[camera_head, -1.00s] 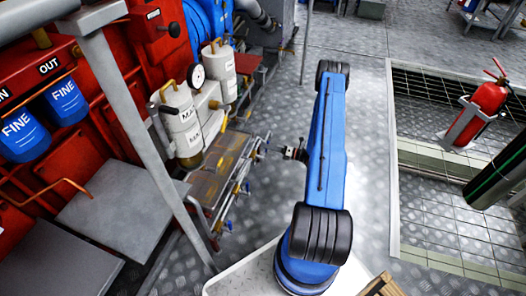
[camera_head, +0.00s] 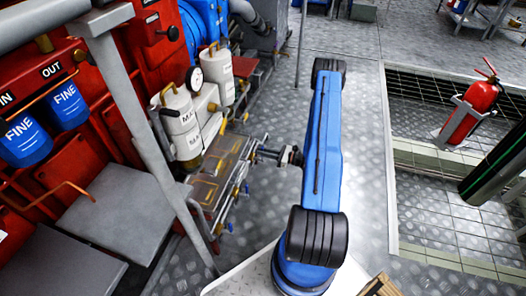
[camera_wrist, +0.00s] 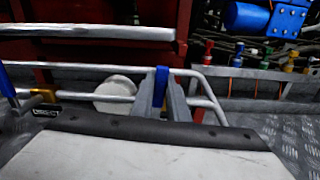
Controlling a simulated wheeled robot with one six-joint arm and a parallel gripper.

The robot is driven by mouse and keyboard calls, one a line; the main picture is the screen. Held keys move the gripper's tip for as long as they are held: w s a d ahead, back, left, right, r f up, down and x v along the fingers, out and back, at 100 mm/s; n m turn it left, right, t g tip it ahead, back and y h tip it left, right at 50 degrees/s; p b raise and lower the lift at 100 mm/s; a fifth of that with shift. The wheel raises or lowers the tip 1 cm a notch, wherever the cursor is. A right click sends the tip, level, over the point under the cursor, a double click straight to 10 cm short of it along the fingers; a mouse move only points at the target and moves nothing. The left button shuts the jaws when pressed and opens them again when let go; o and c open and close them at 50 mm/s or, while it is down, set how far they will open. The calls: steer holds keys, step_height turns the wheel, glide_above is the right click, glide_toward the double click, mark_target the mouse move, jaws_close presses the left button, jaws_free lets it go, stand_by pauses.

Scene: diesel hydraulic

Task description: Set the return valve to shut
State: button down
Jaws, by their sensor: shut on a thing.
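In the wrist view, my gripper (camera_wrist: 173,100) is shut on an upright blue valve lever (camera_wrist: 160,86) in front of pale metal pipes. The lever's lower end and its valve body are hidden by the fingers and my wrist. Another blue lever (camera_wrist: 7,85) stands at the left edge, near a brass fitting and a small dark label (camera_wrist: 46,112) that is too blurred to read surely. In the head view, my gripper (camera_head: 260,154) reaches left to the far end of the low valve bench. I cannot read which lever is the return valve.
A grey post (camera_head: 140,120) rises at left.

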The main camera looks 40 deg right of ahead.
steer(key=shift+s+a+n, duration=0.15)
steer(key=shift+s+n, duration=0.05)
steer(key=shift+n, duration=0.3)
steer(key=c, duration=1.7)
jaws_free()
steer(key=v, duration=1.7)
steer(key=shift+s, duration=0.2)
